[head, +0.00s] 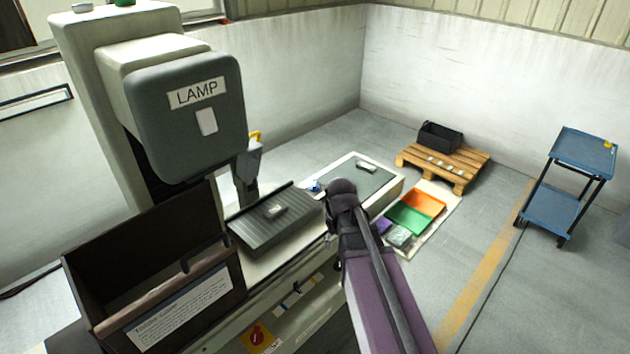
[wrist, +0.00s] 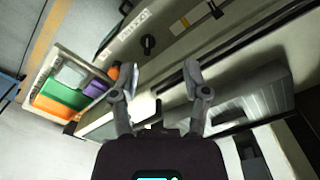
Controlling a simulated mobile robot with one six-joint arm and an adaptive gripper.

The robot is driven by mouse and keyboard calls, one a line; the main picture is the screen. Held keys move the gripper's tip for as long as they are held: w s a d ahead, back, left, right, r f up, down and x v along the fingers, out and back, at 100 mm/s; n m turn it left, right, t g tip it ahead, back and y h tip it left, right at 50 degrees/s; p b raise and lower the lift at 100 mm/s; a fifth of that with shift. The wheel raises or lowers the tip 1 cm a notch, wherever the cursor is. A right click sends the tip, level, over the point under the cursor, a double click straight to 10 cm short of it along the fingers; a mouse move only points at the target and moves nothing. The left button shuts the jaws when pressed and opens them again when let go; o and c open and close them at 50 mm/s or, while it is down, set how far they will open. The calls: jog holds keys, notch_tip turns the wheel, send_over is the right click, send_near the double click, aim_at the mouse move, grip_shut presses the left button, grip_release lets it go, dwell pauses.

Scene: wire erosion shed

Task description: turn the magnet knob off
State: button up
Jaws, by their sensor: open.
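In the wrist view a small black knob (wrist: 148,43) sits on the pale front panel of the machine, near a lettered label. I take it for the magnet knob, but its label is too small to read. My gripper (wrist: 158,74) is open and empty, with its two fingers apart and the knob beyond the gap between their tips. They appear not to touch the knob. In the head view my arm hides most of the gripper. There the machine's front panel (head: 318,300) shows below the bed, with small dark controls that are hard to tell apart.
A ribbed grey plate (head: 262,235) bears a small metal part. A red rotary switch (head: 257,335) is on a yellow plate. An open dark box (head: 150,270) and the lamp head (head: 190,118) stand at left. Coloured trays (head: 412,218), a pallet (head: 460,168) and a blue cart (head: 583,150) stand right.

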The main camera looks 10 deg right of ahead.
notch_tip(320, 180, up, 6)
jog(key=m+p, duration=0.2)
jog(key=p, duration=0.4)
send_over(314, 182)
jog(key=shift+s+r, duration=0.1)
notch_tip(314, 182, down, 14)
jog(key=b, duration=1.4)
jog(key=shift+r, duration=0.1)
jog(key=shift+c, duration=0.2)
grip_shut()
